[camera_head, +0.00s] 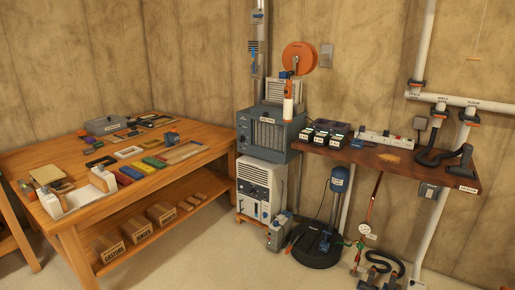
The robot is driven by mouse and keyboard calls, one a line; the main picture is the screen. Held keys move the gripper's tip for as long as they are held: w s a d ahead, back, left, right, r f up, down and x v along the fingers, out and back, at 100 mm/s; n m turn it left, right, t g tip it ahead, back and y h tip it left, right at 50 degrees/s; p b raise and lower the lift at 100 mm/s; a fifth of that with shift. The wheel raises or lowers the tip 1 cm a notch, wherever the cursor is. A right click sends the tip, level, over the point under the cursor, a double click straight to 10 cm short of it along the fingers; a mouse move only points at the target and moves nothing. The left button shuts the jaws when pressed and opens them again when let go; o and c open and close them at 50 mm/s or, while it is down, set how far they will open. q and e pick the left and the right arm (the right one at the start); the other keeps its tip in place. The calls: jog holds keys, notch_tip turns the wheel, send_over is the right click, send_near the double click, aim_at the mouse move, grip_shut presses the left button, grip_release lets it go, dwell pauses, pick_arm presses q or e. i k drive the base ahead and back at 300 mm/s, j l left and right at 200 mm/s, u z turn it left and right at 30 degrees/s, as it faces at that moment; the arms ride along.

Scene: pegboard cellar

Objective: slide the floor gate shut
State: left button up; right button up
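A grey-white duct pipe (457,100) runs along the wall at the right, with small labels above its branches. The right label seems to read "FLOOR", but the print is too small to be sure. Neither of my grippers is in view.
A wooden workbench (215,154) with trays and blocks stands at the left, boxes on its lower shelf. A brown bench (430,172) stands below the duct.

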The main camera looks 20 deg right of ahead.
aim_at(472, 124)
jog(key=i+l+z, duration=0.3)
jog(key=z, duration=0.2)
jog(key=i+l+z, duration=0.1)
jog(key=i+z, duration=0.4)
jog(key=i+j+z, duration=0.1)
jog(key=i+z, duration=0.4)
jog(key=i+j+z, duration=0.2)
jog(key=i+z, duration=0.3)
